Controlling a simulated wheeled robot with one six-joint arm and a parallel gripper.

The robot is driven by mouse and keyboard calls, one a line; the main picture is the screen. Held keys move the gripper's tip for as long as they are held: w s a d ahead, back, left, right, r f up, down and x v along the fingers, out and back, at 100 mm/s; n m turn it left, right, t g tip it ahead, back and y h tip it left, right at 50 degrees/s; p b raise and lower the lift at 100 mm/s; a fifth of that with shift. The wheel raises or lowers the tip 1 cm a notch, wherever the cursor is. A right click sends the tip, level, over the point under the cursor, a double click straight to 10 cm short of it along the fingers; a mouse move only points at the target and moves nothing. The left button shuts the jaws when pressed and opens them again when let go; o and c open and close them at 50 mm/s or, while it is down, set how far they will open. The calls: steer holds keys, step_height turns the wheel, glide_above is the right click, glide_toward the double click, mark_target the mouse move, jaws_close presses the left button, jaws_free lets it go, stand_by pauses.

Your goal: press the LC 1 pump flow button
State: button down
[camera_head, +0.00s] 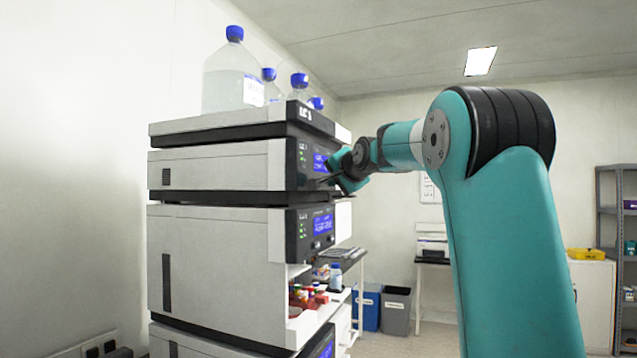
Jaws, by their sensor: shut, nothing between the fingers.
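The LC 1 stack stands left of centre, with a label that seems to read LC on its top tray front (306,114). Below it is a grey module with a dark front panel (303,152) and a lit blue display (321,162); I take it to be the pump. My gripper (324,180) is shut and empty, its tips at the lower part of this panel, just under the display. I cannot tell whether the tips touch the panel. The flow button is not distinguishable; the gripper and the steep viewing angle hide that area.
A second module (220,262) with its own blue display sits directly below. Bottles with blue caps (231,80) stand on top of the stack. Red-capped vials (308,296) sit lower in an open bay. Bins (396,311) and a shelf stand at the back.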

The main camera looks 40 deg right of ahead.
steer(key=shift+w, duration=0.1)
stand_by(0.7)
steer(key=shift+w+a, duration=0.15)
steer(key=shift+w, duration=0.15)
steer(key=shift+w+a, duration=0.15)
steer(key=shift+w, duration=0.25)
stand_by(0.7)
steer(key=shift+s, duration=0.1)
steer(key=shift+s+d, duration=0.3)
steer(key=shift+s, duration=0.4)
steer(key=shift+s+d+b, duration=0.2)
steer(key=shift+s+d, duration=0.1)
steer(key=shift+s, duration=0.45)
steer(key=shift+s+d+b, duration=0.15)
steer(key=shift+s+d, duration=0.2)
steer(key=shift+s, duration=0.45)
steer(key=shift+s+d+b, duration=0.2)
steer(key=shift+s+d, duration=0.1)
steer(key=shift+s, duration=0.45)
